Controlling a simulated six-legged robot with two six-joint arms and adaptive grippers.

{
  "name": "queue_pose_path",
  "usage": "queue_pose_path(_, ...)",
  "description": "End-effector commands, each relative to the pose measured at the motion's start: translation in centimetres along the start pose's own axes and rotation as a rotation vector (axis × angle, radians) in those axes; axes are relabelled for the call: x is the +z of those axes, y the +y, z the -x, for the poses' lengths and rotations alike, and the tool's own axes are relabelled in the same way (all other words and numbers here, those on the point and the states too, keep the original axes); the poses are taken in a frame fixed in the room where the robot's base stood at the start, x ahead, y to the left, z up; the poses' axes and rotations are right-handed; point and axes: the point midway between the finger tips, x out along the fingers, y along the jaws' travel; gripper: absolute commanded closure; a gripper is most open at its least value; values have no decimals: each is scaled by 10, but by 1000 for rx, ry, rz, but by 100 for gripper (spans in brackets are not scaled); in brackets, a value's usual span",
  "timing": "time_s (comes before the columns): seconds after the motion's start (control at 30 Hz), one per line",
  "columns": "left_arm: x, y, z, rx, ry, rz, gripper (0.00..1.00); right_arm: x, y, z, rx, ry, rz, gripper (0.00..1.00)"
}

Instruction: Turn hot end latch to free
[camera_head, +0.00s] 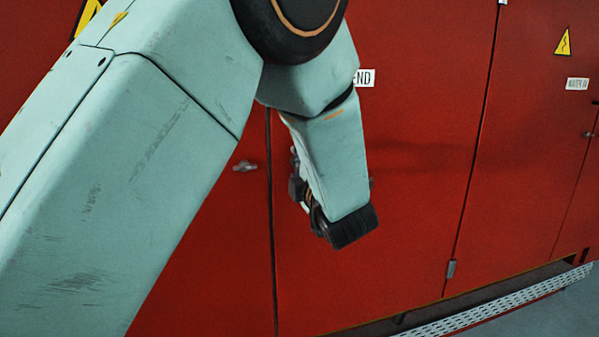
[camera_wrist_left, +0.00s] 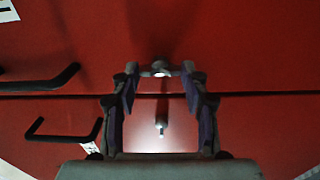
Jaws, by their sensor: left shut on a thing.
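My left gripper (camera_wrist_left: 160,75) is shut on a grey latch (camera_wrist_left: 160,68) on the red cabinet front. The latch's bar spans between the fingertips, roughly parallel to the dark door seam in the left wrist view. In the head view my left forearm and wrist hide this latch, and only the back of the left gripper (camera_head: 335,222) shows. A white label (camera_head: 364,78) ending in "END" is partly hidden behind my arm, above the gripper. My right gripper is in neither view.
Another latch (camera_head: 245,166) sits across the door seam, its bar about level; it also shows in the left wrist view (camera_wrist_left: 160,128). Dark bar handles (camera_wrist_left: 40,80) stick out at the left there. A perforated metal strip (camera_head: 500,302) runs along the cabinet's foot.

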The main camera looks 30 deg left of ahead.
Motion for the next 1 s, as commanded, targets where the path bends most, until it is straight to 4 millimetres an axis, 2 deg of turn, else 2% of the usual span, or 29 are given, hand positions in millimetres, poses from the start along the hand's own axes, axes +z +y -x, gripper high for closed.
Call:
queue_pose_path(0.5, 1, 0, 0, -1, -2, 18, 87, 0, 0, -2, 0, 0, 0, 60)
queue_pose_path(0.53, 1, 0, 0, -1, -2, 18, 53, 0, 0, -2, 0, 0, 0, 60)
queue_pose_path(0.8, 0, 0, 0, 0, -1, 17, 32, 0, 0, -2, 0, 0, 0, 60)
queue_pose_path(1.0, 0, 0, 0, 0, 0, 17, 32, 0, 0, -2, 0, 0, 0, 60)
